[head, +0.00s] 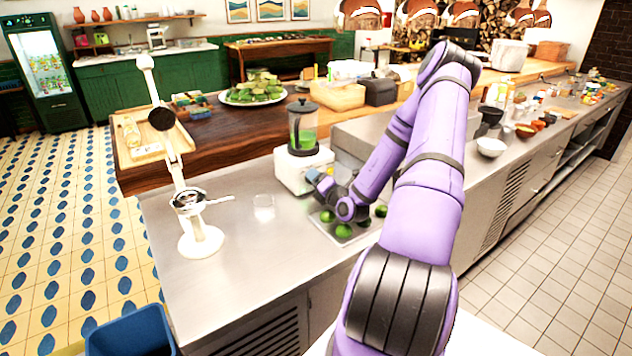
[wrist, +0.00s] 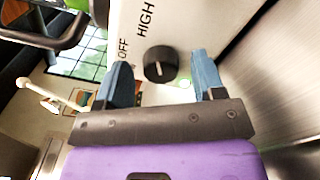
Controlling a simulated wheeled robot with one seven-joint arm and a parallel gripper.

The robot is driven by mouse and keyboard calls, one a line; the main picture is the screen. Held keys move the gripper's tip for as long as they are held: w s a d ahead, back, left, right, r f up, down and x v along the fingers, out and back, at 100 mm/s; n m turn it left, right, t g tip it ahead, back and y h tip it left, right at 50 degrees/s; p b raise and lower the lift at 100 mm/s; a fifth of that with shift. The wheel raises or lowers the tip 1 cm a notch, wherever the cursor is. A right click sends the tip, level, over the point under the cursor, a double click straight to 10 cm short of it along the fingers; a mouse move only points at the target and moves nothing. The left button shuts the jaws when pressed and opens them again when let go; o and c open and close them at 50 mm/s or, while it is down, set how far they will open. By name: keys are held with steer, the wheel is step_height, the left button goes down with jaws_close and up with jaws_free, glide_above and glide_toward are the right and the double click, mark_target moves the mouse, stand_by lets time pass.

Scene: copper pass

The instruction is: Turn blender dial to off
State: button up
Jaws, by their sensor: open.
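The blender (head: 303,150) stands on the steel counter, with a white base, a clear jar holding something green and a dark lid. Its black round dial (wrist: 159,64) shows in the wrist view on the white base (wrist: 185,25), with the printed words OFF and HIGH beside it. A pale mark on the dial runs roughly up and down in that view, and I cannot tell which setting it points to. My gripper (wrist: 159,82) is open, with its blue fingers on either side of the dial and apart from it. In the head view my gripper (head: 318,180) is at the blender's base.
A tray with green limes (head: 344,230) lies just below my gripper. A white lever press (head: 198,225) stands at the counter's left, with a small clear glass (head: 264,208) beside it. White bowls (head: 491,146) stand to the right. The counter's front left is clear.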

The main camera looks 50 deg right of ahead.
steer(key=shift+w, duration=0.2)
steer(key=c, duration=0.9)
steer(key=n, duration=0.5)
steer(key=shift+a+r+n, duration=0.1)
steer(key=shift+n, duration=0.3)
steer(key=n, duration=0.5)
steer(key=shift+a+n, duration=0.1)
steer(key=shift+n, duration=0.3)
